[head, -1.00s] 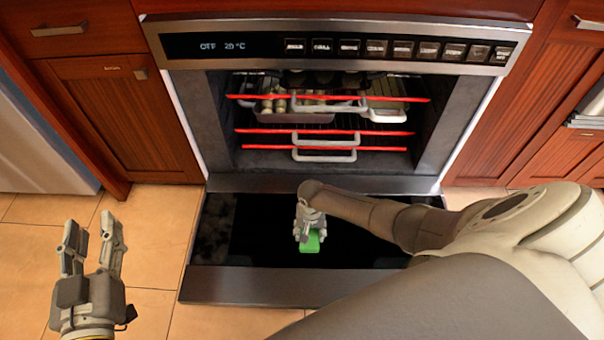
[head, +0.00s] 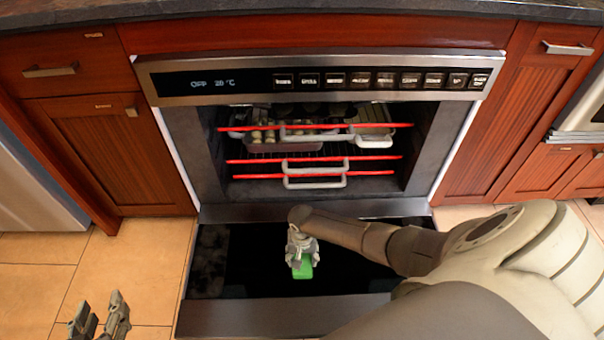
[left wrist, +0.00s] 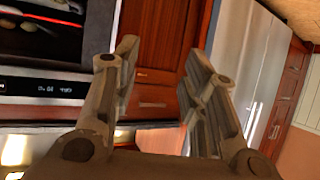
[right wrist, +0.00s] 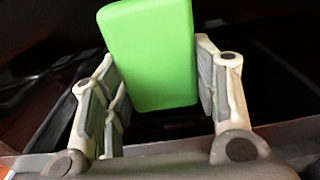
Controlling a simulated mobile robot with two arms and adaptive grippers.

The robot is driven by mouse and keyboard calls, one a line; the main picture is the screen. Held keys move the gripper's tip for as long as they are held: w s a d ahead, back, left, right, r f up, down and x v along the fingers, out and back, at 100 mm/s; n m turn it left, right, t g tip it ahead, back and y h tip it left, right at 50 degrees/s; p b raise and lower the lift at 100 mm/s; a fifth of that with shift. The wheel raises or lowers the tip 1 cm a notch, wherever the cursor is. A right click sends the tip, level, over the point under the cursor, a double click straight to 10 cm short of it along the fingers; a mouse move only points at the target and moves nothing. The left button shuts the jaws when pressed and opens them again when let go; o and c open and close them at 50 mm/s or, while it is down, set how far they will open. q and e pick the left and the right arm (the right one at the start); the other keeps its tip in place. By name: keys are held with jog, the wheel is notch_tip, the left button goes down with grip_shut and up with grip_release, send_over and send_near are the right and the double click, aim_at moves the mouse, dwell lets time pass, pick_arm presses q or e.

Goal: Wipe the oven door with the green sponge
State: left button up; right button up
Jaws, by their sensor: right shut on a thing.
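The oven door (head: 345,283) is folded down open, its dark inner glass facing up with a metal front edge. My right gripper (head: 303,262) is over the middle of the door, shut on the green sponge (head: 304,271). In the right wrist view the sponge (right wrist: 152,55) sits between the two fingers, with the dark door behind it. Whether the sponge touches the glass is hard to tell. My left gripper (head: 103,312) is at the lower left of the head view, beside the door, open and empty. Its spread fingers (left wrist: 165,85) show in the left wrist view.
The oven cavity above the door holds racks with red front bars (head: 310,160), white handles and trays with food. Wooden cabinets (head: 110,150) flank the oven. A steel appliance (head: 30,190) stands at far left. Tiled floor (head: 130,265) left of the door is clear.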

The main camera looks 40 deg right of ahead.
jog(key=shift+r+p, duration=0.8)
jog(key=shift+p, duration=0.05)
jog(key=shift+r+p, duration=0.5)
jog(key=shift+p, duration=0.05)
jog(key=shift+r+p, duration=0.5)
jog(key=shift+p, duration=0.05)
jog(key=shift+r+p, duration=0.65)
jog(key=shift+p, duration=0.05)
jog(key=shift+r+p, duration=0.4)
jog(key=shift+p, duration=0.05)
pick_arm(q)
jog(key=s+a+f+g+y, duration=0.2)
jog(key=s+a+f+g, duration=0.4)
jog(key=s+f+g, duration=0.3)
jog(key=shift+s+f, duration=0.85)
jog(key=shift+s, duration=0.75)
pick_arm(e)
jog(key=shift+r, duration=0.1)
